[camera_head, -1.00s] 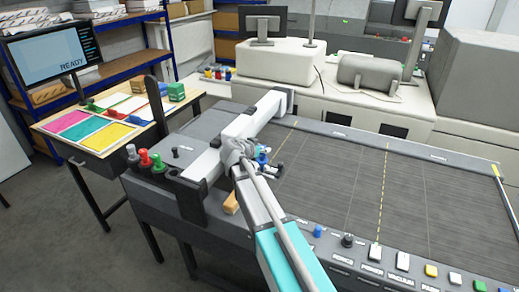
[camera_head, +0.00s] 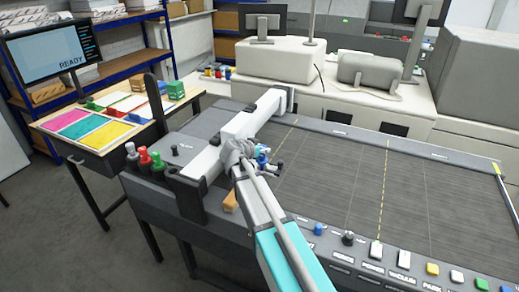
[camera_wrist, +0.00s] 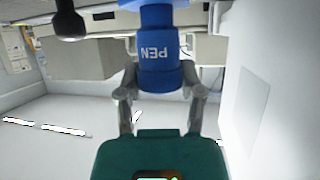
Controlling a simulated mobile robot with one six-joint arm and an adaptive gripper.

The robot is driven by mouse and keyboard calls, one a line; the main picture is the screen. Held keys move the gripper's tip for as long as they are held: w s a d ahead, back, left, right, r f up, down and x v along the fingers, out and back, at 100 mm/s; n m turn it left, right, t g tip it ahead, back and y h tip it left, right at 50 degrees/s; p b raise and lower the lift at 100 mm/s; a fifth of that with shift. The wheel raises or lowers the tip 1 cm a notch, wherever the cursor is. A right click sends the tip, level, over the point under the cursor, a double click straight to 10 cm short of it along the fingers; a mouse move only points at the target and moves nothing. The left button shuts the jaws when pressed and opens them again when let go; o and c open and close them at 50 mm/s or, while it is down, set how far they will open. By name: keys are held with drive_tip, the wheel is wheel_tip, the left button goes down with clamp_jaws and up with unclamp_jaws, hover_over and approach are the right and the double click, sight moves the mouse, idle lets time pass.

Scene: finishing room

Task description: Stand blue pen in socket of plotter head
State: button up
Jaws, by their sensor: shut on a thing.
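The blue pen (camera_wrist: 158,45), marked PEN, stands large in the wrist view between the two fingers of my gripper (camera_wrist: 160,95), which are shut on it. Its far end runs out of the top of that view. In the head view a small blue part of the pen (camera_head: 262,160) shows just right of my grey wrist, beside the white gantry beam (camera_head: 250,118) of the plotter. My wrist and arm cover most of the plotter head there. I cannot tell whether the pen touches the socket, which is hidden.
White, red and green-topped pens (camera_head: 145,157) stand at the plotter's left end. The flat plotter bed (camera_head: 370,200) to the right is clear. Buttons line its front edge. A side table (camera_head: 52,122) with coloured sheets stands at left.

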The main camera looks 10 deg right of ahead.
drive_tip(key=shift+f+b, duration=1.3)
drive_tip(key=shift+f, duration=0.1)
drive_tip(key=o, duration=1.2)
drive_tip(key=shift+o, duration=0.2)
drive_tip(key=shift+r, duration=0.15)
